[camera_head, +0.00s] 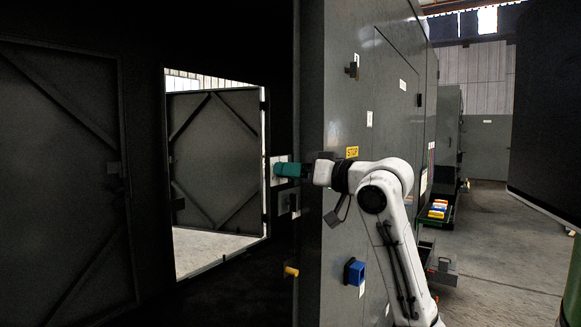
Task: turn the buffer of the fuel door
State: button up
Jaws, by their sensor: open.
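My gripper (288,170) has a teal end. It points left at a light plate (279,159) by the front edge of the grey enclosure. Its fingertips are too small and dark to make out, and nothing shows as held. I cannot tell whether it touches the plate. The fuel door and its buffer cannot be picked out for certain. A small yellow fitting (291,271) sticks out lower on the same edge. A grey box-like fitting (288,202) sits just below my gripper.
The grey enclosure wall (345,215) stands close behind my arm. It bears a blue fitting (355,272) and a dark handle (353,67). A dark panel (62,170) fills the left, with an open doorway beside it. Floor (500,240) is free at the right.

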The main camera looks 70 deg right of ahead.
jog(key=shift+w+d, duration=0.1)
jog(key=shift+w, duration=0.3)
grip_shut()
dwell(0.4)
